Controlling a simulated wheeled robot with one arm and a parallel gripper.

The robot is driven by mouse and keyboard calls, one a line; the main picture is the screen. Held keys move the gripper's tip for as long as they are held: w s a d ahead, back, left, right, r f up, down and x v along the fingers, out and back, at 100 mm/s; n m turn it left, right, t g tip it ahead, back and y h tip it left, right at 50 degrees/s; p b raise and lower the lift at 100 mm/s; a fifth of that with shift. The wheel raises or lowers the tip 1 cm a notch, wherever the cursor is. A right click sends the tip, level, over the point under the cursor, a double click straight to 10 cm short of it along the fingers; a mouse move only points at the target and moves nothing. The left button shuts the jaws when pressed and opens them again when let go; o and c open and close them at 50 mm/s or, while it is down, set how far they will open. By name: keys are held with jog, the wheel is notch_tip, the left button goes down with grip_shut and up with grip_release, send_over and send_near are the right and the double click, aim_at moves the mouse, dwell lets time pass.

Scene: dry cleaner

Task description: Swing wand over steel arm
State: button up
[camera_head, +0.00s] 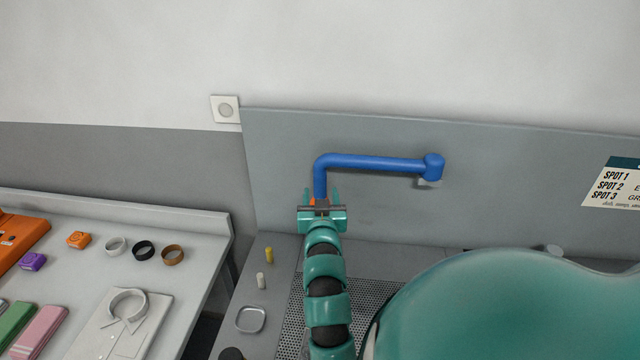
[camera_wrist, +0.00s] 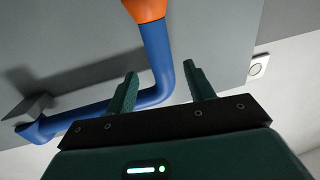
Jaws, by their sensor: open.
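The blue wand (camera_head: 375,163) is a bent tube on the grey back panel (camera_head: 510,190). It runs left from a blue pivot (camera_head: 433,165) and bends down at its left end. My gripper (camera_head: 321,194) is open at this hanging end, one finger on each side. In the wrist view the wand (camera_wrist: 158,52) passes between or behind the open fingers of my gripper (camera_wrist: 162,82), and its orange tip (camera_wrist: 146,9) shows at the top. I cannot tell whether the fingers touch it. I cannot make out the steel arm; a teal shape covers the lower right.
A perforated plate (camera_head: 296,318) lies below, with a yellow (camera_head: 269,255) and a white bottle (camera_head: 261,281) at its left. The left table (camera_head: 205,225) holds a folded shirt (camera_head: 125,325) and several small items. A spot sign (camera_head: 612,184) hangs at right.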

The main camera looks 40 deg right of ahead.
aim_at(320, 184)
jog(key=shift+p+x, duration=1.45)
jog(key=shift+x, duration=2.05)
jog(key=shift+r, duration=0.15)
jog(key=shift+c, duration=0.4)
grip_shut()
